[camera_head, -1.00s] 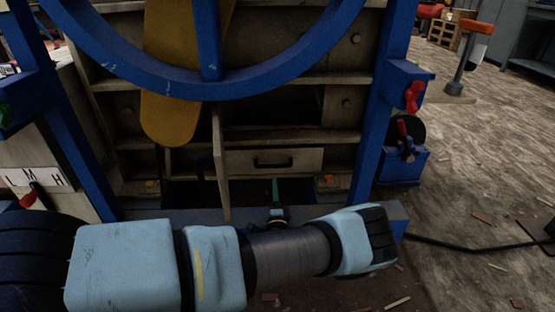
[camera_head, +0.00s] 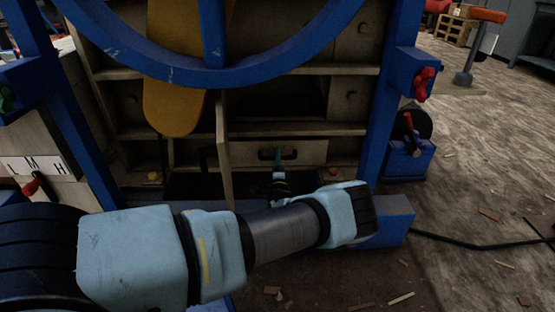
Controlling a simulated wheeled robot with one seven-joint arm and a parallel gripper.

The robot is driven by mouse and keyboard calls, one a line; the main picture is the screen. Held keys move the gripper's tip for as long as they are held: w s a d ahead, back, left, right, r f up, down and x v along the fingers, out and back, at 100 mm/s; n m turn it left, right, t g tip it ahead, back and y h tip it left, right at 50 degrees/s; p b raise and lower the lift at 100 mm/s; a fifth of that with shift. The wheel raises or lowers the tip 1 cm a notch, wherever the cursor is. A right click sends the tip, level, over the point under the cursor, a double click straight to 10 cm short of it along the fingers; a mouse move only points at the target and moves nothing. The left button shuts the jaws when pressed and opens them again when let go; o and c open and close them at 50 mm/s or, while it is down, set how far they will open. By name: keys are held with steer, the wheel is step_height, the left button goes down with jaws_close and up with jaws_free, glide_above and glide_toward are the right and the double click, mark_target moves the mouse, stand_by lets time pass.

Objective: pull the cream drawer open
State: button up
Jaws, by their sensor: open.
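The cream drawer (camera_head: 308,152) is in the head view, low in the wooden cabinet behind the blue frame. Its front looks flush with the cabinet. A dark bar handle (camera_head: 263,155) runs across the middle of its front. My gripper (camera_head: 279,153) is open, and its teal tip overlaps the right part of the handle in the picture. I cannot tell whether it touches the handle or has the bar between its fingers. My arm hides the area below the drawer.
A blue wheel (camera_head: 210,75) and a yellow-brown paddle (camera_head: 172,105) hang in front above. A blue post (camera_head: 383,120) stands to the right. The floor (camera_head: 490,150) farther right is mostly clear.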

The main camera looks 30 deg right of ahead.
jaws_close()
stand_by(1.4)
